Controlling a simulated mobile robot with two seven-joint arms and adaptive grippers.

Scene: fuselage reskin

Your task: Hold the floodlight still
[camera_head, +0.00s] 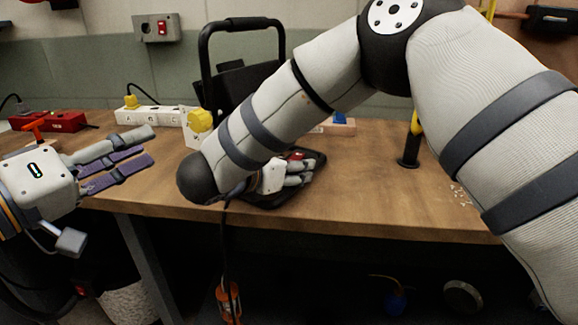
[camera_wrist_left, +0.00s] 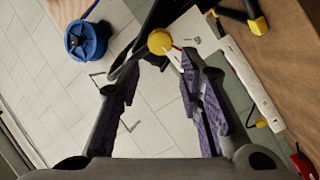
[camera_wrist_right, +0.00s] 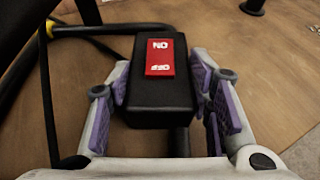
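The floodlight (camera_head: 233,80) stands on the bench with its black frame and handle upright, partly hidden behind my right arm. A black switch box with a red ON/OFF rocker (camera_wrist_right: 160,58) is at its base. My right gripper (camera_wrist_right: 160,85) has a finger against each side of this box, with no gap visible. In the head view the right gripper (camera_head: 300,174) is low at the floodlight's front. My left gripper (camera_head: 148,150) is open and empty at the bench's left front edge, apart from the floodlight. Its fingers are also spread in the left wrist view (camera_wrist_left: 155,100).
A white power strip (camera_head: 160,114) with yellow plugs lies left of the floodlight. A red tool (camera_head: 48,121) lies at the far left. A yellow stand with a black foot (camera_head: 409,160) is to the right. The front right of the wooden bench (camera_head: 400,205) is mostly clear.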

